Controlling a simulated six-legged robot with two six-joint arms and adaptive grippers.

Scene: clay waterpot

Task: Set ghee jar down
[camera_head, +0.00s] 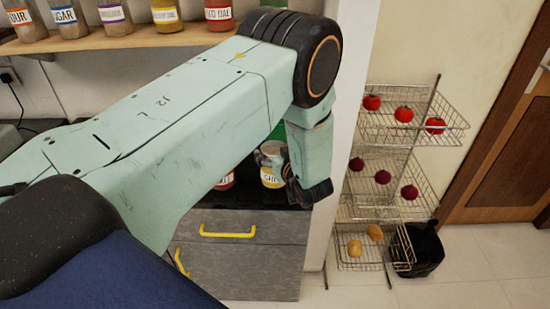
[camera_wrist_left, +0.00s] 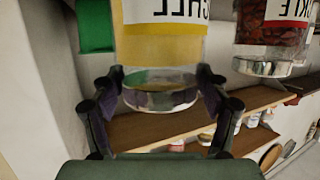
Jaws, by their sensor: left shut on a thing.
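The ghee jar (camera_head: 271,178) has yellow contents and a pale label, and stands upright at the back of the dark counter, partly covered by my left arm. In the left wrist view the ghee jar (camera_wrist_left: 160,45) is close up, its label upside down. Whether the jar's base touches the counter I cannot tell. My right gripper is not in view.
A red jar (camera_head: 226,181) stands left of the ghee jar; it also shows close by in the left wrist view (camera_wrist_left: 272,38). A wooden shelf (camera_head: 130,40) with several labelled jars hangs above. A wire rack (camera_head: 400,125) with produce stands at right, past a wall edge.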

